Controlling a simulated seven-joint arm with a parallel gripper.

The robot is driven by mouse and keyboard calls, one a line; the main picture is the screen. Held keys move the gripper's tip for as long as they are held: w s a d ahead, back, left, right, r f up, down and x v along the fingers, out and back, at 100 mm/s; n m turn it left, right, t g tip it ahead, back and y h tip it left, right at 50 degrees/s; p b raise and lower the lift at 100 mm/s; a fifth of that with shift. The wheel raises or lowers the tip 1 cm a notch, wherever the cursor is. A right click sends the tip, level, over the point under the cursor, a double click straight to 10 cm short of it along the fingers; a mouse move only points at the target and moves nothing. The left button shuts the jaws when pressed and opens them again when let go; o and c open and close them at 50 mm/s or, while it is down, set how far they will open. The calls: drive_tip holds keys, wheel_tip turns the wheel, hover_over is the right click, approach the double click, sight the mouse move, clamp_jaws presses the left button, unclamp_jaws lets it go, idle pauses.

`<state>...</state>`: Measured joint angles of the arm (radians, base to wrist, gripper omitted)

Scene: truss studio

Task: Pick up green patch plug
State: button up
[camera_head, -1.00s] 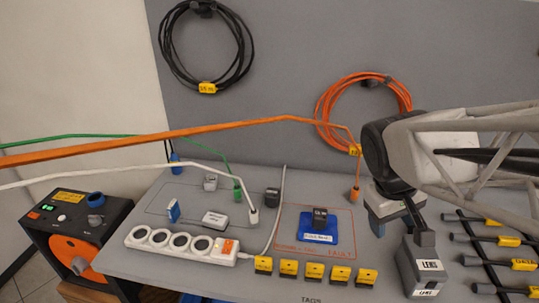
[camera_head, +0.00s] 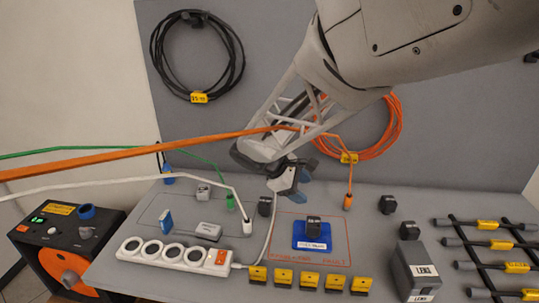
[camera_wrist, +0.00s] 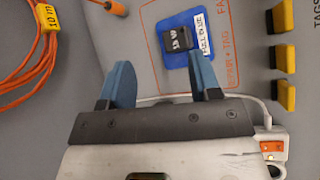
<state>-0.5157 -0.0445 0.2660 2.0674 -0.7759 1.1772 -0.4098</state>
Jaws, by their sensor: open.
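The green patch plug (camera_head: 230,202) stands on the table at the end of the green cable (camera_head: 200,158), left of centre in the head view. It is not visible in the wrist view. My gripper (camera_head: 290,186) is above the table, to the right of the green plug and apart from it. Its two blue fingers also show in the wrist view (camera_wrist: 163,82), open with nothing between them. Beyond the fingers there lies a blue pad with a black block (camera_wrist: 180,39).
A white plug (camera_head: 247,227) stands close to the green one, and an orange plug (camera_head: 348,201) stands to the right. Orange and white cables cross the air at left. A power strip (camera_head: 172,252) and yellow tags (camera_head: 308,279) lie in front.

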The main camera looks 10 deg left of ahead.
drive_tip(key=w+a+f+n+t+h, duration=0.1)
drive_tip(key=w+a+f+n, duration=0.2)
drive_tip(key=a, duration=0.3)
drive_tip(key=w+a+f+n+t+h, duration=0.1)
drive_tip(key=w+a+f+n+t, duration=0.15)
drive_tip(key=a, duration=0.35)
drive_tip(key=n+t, duration=0.3)
drive_tip(key=n, duration=0.2)
approach(231, 204)
drive_tip(key=w, duration=0.1)
drive_tip(key=w+d, duration=0.2)
drive_tip(key=shift+w+d+f, duration=0.15)
drive_tip(key=shift+w+f, duration=0.1)
drive_tip(key=shift+f, duration=0.05)
drive_tip(key=shift+x, duration=1.3)
drive_tip(key=shift+x, duration=2.6)
